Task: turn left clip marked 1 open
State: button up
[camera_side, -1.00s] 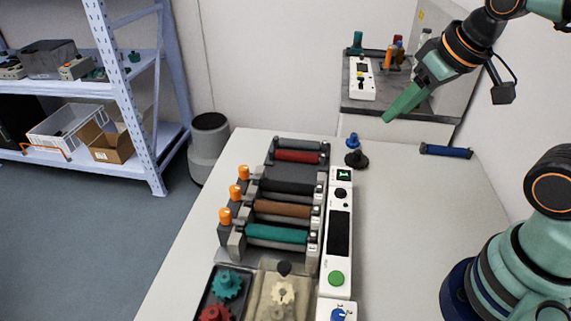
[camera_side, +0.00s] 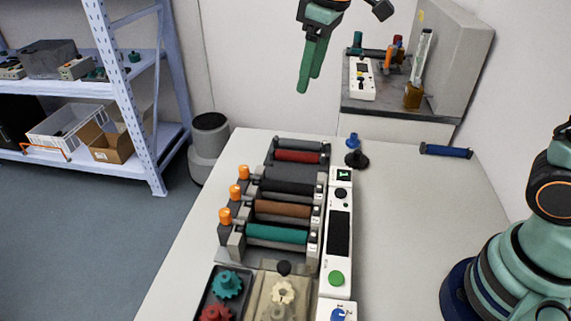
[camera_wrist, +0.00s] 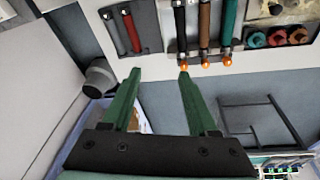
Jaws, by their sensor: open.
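Three orange-topped left clips stand along the left side of the printer's roller rack: the far one (camera_side: 243,172) by the black roller, the middle one (camera_side: 235,191) by the brown roller (camera_side: 283,208), and the near one (camera_side: 225,215) by the teal roller (camera_side: 277,233). I cannot read any number on these clips. In the wrist view they show as orange spots: black-roller clip (camera_wrist: 184,67), brown-roller clip (camera_wrist: 205,65), teal-roller clip (camera_wrist: 227,61). My gripper (camera_side: 309,82) hangs open and empty in the air, above and behind the rack, touching nothing. Its green fingers (camera_wrist: 160,75) point toward the rack's left side.
A white control panel (camera_side: 339,235) with a green button lies right of the rollers. A blue knob (camera_side: 352,140) and a black knob (camera_side: 356,159) stand behind it. A gear tray (camera_side: 212,288) sits in front. A grey bin (camera_side: 209,140) stands left of the table. The right tabletop is mostly clear.

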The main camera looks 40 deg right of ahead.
jog(key=w+a+f+n+g, duration=0.1)
jog(key=w+a+f+n, duration=0.25)
jog(key=w+a, duration=0.2)
jog(key=n+g, duration=0.2)
send_over(243, 167)
notch_tip(243, 167, down, 5)
jog(key=shift+m+h, duration=0.25)
jog(key=shift+h, duration=0.05)
notch_tip(243, 167, down, 12)
jog(key=shift+s+f, duration=0.1)
jog(key=shift+f, duration=0.15)
grip_shut()
